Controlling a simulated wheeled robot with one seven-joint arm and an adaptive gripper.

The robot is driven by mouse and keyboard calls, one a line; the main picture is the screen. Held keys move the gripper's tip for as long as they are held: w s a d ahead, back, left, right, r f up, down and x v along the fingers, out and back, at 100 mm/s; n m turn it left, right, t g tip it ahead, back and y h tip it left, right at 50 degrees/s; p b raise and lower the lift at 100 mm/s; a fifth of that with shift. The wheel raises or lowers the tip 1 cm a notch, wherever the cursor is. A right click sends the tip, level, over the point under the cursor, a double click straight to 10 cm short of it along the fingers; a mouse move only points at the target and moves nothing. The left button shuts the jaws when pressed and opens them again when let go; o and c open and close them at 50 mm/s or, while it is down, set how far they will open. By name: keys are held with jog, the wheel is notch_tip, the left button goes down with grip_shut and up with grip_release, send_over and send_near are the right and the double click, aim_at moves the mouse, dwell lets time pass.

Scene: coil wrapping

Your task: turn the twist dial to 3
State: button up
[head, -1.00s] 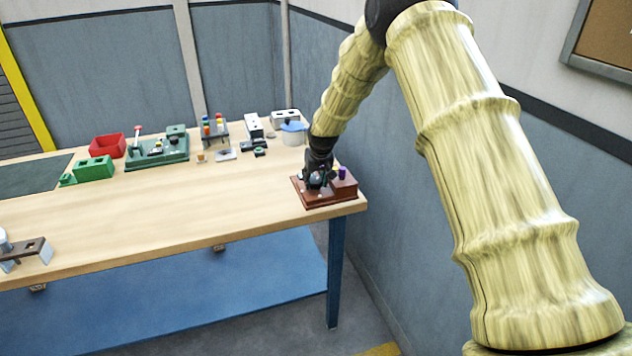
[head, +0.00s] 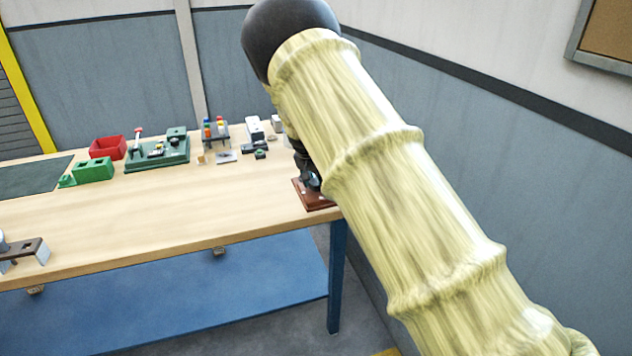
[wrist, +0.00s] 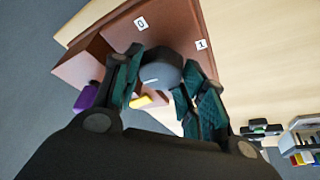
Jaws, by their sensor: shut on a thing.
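White labels 0 (wrist: 140,23) and 1 (wrist: 201,44) lie beside the dial; no label 3 is in sight. My gripper (wrist: 160,82) has its green-padded fingers on either side of the dial and is shut on it. In the head view my arm hides most of the gripper and base.
A purple piece (wrist: 87,97) and a yellow piece (wrist: 148,100) are close to my fingers. Along the table's back stand a red bin (head: 108,146), a green block (head: 93,168) and a green tray (head: 172,160). The table's front middle is clear.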

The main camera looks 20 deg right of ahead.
dwell(0.5)
jog(key=o, duration=0.7)
jog(key=shift+f, duration=0.1)
jog(key=shift+o, duration=0.2)
jog(key=v, duration=1.2)
jog(key=shift+w, duration=0.1)
